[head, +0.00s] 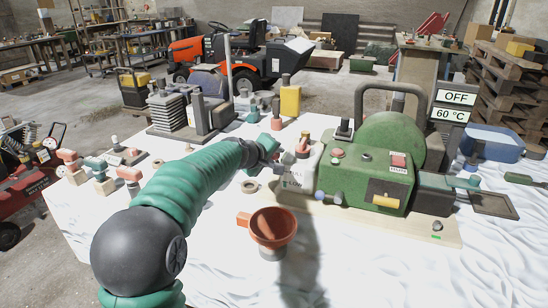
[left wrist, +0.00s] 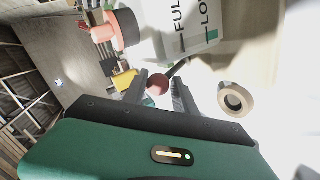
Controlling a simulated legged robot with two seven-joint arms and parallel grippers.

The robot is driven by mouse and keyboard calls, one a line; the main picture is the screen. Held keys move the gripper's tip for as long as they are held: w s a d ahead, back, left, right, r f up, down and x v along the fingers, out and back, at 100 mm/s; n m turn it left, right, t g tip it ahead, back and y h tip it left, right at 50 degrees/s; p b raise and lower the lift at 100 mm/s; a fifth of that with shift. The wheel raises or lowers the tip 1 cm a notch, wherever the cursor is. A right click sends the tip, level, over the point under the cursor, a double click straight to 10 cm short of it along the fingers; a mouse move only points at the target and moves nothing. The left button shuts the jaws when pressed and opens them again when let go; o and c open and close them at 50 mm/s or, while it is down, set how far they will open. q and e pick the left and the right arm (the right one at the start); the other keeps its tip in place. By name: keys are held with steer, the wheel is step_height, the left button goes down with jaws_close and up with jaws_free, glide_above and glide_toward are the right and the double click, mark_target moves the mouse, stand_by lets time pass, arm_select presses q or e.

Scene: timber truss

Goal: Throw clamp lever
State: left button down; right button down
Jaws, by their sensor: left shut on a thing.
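In the left wrist view, a dark red ball knob (left wrist: 157,85) on a short dark stem sits between the fingers of my left gripper (left wrist: 161,92). The gripper is shut on this lever knob. In the head view, my left gripper (head: 270,152) is at the left side of a white container (head: 293,175), and the knob cannot be made out there. The container's face, marked FULL and LOW, also shows in the left wrist view (left wrist: 200,25). To its right stands a green machine (head: 350,180) with a large round housing. My right gripper is out of view.
An orange funnel (head: 272,228) stands in front of the white container. A tape roll (head: 250,186) lies near my left forearm. A blue tub (head: 492,143) is at the far right. Signs (head: 455,98) read OFF and 60 °C. The front of the white cloth is mostly clear.

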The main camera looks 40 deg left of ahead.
arm_select(q)
steer(key=c, duration=1.4)
jaws_free()
steer(key=shift+f, duration=0.35)
steer(key=o, duration=0.5)
steer(key=shift+r, duration=0.1)
steer(key=v, duration=1.6)
steer(key=shift+s, duration=0.35)
steer(key=shift+a+r, duration=0.1)
steer(key=shift+a, duration=0.05)
